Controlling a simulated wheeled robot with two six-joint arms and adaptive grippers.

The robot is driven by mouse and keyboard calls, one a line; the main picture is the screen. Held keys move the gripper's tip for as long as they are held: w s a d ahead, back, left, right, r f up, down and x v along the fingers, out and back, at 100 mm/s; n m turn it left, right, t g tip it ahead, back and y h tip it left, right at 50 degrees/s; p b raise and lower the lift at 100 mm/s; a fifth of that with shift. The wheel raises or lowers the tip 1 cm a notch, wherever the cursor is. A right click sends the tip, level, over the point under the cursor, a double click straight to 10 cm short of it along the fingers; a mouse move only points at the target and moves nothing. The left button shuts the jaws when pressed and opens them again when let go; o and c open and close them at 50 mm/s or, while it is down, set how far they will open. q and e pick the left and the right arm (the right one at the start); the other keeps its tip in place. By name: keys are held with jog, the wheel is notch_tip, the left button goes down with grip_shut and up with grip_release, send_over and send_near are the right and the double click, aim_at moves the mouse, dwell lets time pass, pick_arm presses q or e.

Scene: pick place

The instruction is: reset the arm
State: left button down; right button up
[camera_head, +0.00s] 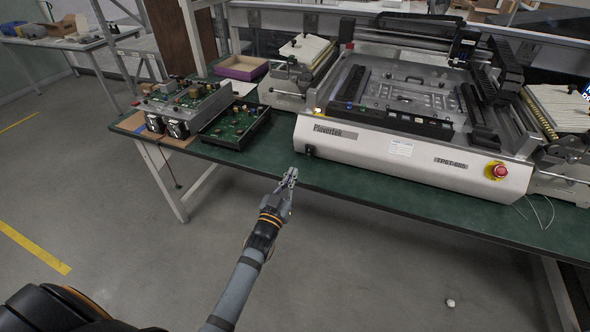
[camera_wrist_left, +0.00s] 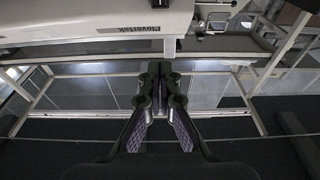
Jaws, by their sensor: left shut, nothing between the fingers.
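My left arm reaches up from the lower middle of the head view. Its gripper (camera_head: 289,177) is shut and empty, in front of the front edge of the green table (camera_head: 350,190). In the left wrist view the gripper's fingers (camera_wrist_left: 160,75) meet at the middle, with nothing between them. Beyond them are the table's underframe and the lower front of the machine. My right gripper is in neither view.
A large white machine (camera_head: 350,145) with a red button (camera_head: 500,171) fills the table's middle and right. Circuit boards (camera_head: 236,126), metal units (camera_head: 185,105) and a purple tray (camera_head: 241,67) are at the left. A small white object (camera_head: 450,302) lies on the open floor.

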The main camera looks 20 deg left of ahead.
pick_arm(q)
jog(key=s+a+f+g+p, duration=0.1)
jog(key=s+f+g+p, duration=0.3)
jog(key=f, duration=0.7)
jog(key=s+a+f+g+b, duration=0.1)
jog(key=s+f+g, duration=0.2)
jog(key=s+f, duration=0.5)
jog(key=s+a+f+g+p, duration=0.1)
jog(key=s+f+g+p, duration=0.15)
jog(key=f, duration=1.05)
jog(key=s+a+f+g, duration=0.1)
jog(key=s+f+g, duration=0.2)
jog(key=s, duration=0.8)
jog(key=s+a+f+g+y+p, duration=0.1)
jog(key=s+a+f+g, duration=0.1)
jog(key=s+f, duration=0.4)
jog(key=s+a+f+g+p, duration=0.1)
jog(key=s+f+g, duration=0.3)
jog(key=s, duration=1.2)
jog(key=shift+a+f, duration=0.3)
jog(key=shift+a, duration=0.3)
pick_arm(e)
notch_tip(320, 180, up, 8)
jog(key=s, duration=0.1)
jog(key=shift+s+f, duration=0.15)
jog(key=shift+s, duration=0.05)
